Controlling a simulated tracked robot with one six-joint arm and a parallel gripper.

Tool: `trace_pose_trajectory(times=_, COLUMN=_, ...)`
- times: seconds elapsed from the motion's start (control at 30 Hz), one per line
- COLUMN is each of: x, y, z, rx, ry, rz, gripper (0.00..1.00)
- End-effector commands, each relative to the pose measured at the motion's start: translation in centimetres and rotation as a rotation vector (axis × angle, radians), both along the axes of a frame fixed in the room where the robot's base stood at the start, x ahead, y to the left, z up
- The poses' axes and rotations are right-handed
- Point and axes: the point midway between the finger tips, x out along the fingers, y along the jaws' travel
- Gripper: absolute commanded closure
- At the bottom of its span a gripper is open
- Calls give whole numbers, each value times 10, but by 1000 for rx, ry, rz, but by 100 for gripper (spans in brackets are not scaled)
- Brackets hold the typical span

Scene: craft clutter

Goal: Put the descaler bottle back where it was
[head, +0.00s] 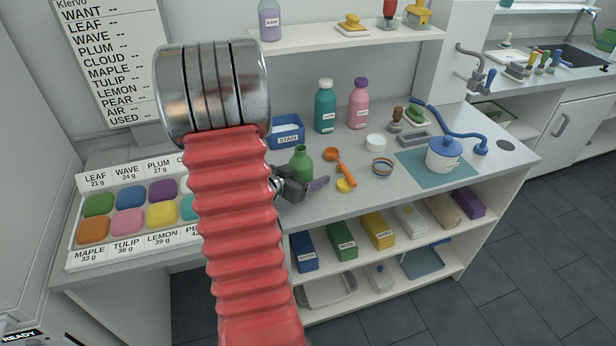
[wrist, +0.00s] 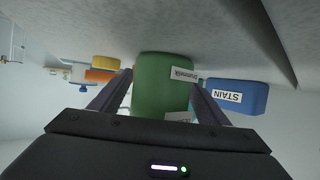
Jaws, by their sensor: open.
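A green bottle (head: 301,163) with a narrow neck stands upright on the counter in the head view, just in front of the blue STAIN box. In the wrist view, which is upside down, the green bottle (wrist: 160,82) is between the two fingers of my gripper (wrist: 161,92). Its label is partly hidden and I cannot read it as descaler. My gripper (head: 303,187) is open around the bottle, low over the counter. A teal bottle (head: 325,109) and a pink bottle (head: 358,106) stand at the back; their labels are too small to read.
The blue STAIN box (head: 287,132) is close behind the bottle and shows in the wrist view (wrist: 238,97). An orange scoop (head: 338,162) lies to the right. Paint trays (head: 130,221) are left. A shelf (head: 300,42) hangs above.

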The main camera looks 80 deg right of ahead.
Motion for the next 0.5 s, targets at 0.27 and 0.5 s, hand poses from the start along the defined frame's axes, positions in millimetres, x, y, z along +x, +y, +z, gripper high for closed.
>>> trace_pose_trajectory(times=0.27, x=5, y=7, z=6, rx=-1, ry=-1, rz=3, gripper=31)
trace_pose_trajectory(times=0.5, x=19, y=35, z=19, rx=-1, ry=0, rz=4, gripper=31)
